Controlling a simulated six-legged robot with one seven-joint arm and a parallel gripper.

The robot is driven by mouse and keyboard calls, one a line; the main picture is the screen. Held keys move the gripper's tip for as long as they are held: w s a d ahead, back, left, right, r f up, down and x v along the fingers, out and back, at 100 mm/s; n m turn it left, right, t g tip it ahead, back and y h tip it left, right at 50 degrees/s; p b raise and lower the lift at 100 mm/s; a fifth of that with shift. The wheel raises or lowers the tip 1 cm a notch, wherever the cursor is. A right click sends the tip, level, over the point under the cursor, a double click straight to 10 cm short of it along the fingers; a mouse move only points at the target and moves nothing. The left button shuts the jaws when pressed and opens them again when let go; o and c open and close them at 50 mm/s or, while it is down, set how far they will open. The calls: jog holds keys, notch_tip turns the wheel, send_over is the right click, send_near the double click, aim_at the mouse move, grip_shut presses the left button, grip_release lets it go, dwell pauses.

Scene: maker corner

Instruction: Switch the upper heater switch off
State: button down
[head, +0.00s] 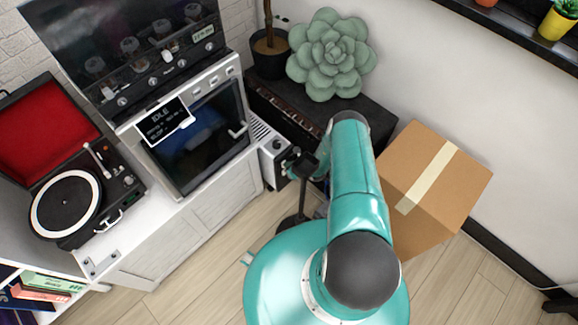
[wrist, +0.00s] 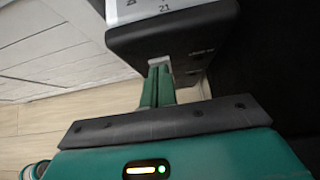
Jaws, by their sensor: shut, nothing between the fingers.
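In the head view a white vented unit (head: 271,150), which looks like the heater, stands just right of the oven. My gripper (head: 298,164) is against or very near its right side; the arm and dark wrist cover part of it. I cannot tell whether this is a switch, nor the upper switch's position.
An oven (head: 195,140) with an "IDLE" display panel stands left of the heater, and a turntable (head: 66,203) is at far left. A dark cabinet (head: 375,125) bearing a succulent (head: 332,55) is behind my arm. A cardboard box (head: 440,180) is close on the right.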

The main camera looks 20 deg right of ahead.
jog(key=shift+r, duration=0.7)
jog(key=shift+s+d, duration=0.1)
